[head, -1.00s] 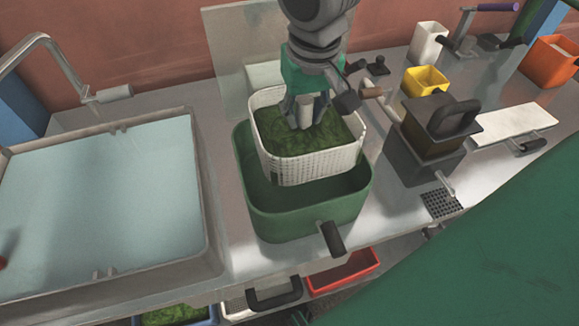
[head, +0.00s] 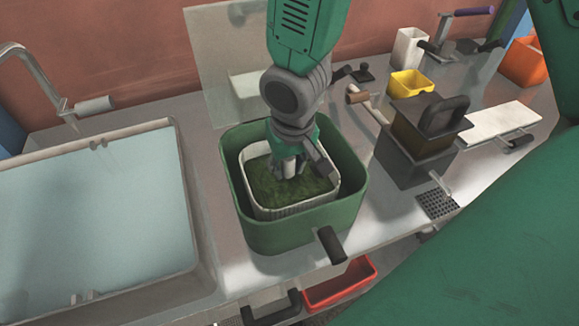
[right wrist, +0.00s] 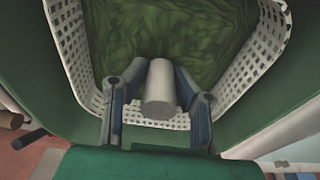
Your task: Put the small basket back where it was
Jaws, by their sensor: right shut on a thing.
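The small white perforated basket (head: 292,212), with green leafy stuff in it, sits down inside the larger green bin (head: 292,238) on the counter. Its rim is below the bin's rim, with a gap around it. My right gripper (head: 287,168) reaches down from above at the basket's far side. In the right wrist view its fingers (right wrist: 160,108) are shut around a pale grey cylinder, seemingly the basket's grip, by the basket's perforated wall (right wrist: 75,45). Whether the basket rests on the bin's floor is hidden. My left gripper is not in view.
A water-filled sink (head: 95,220) lies left of the bin. A dark press-like device (head: 415,165) stands close on the right, with a yellow container (head: 408,84) behind it. A clear panel (head: 225,65) stands behind. The bin's black handle (head: 330,245) sticks out in front.

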